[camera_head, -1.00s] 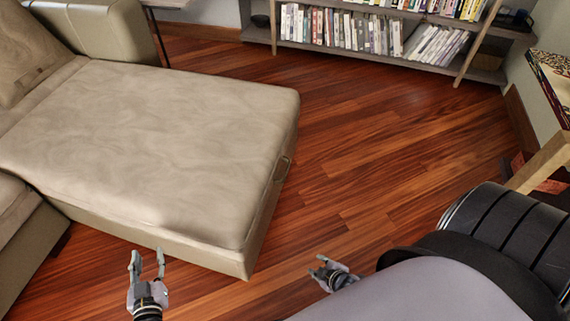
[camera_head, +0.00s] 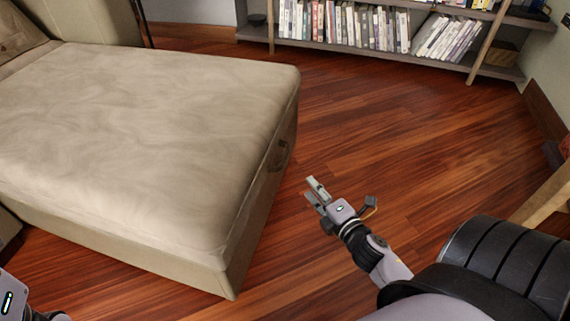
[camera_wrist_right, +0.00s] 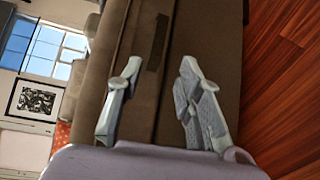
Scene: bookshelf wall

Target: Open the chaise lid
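The chaise (camera_head: 235,265) is beige, and its padded lid (camera_head: 150,130) lies flat and closed on the base. A small dark handle (camera_head: 283,152) sits on the end face below the lid's edge. My right gripper (camera_head: 314,189) is just right of that end face, apart from the handle. In the right wrist view, my right gripper's fingers (camera_wrist_right: 159,77) are spread and empty, and the handle (camera_wrist_right: 157,42) shows ahead between them. My left gripper (camera_head: 10,295) is only partly in view at the bottom left corner, its fingers not clear.
A low bookshelf (camera_head: 360,52) with rows of books stands at the back. A wooden leg (camera_head: 545,197) is at the right edge. The wood floor (camera_head: 400,130) between chaise and shelf is clear. A window (camera_wrist_right: 45,45) and framed picture (camera_wrist_right: 35,102) show in the wrist view.

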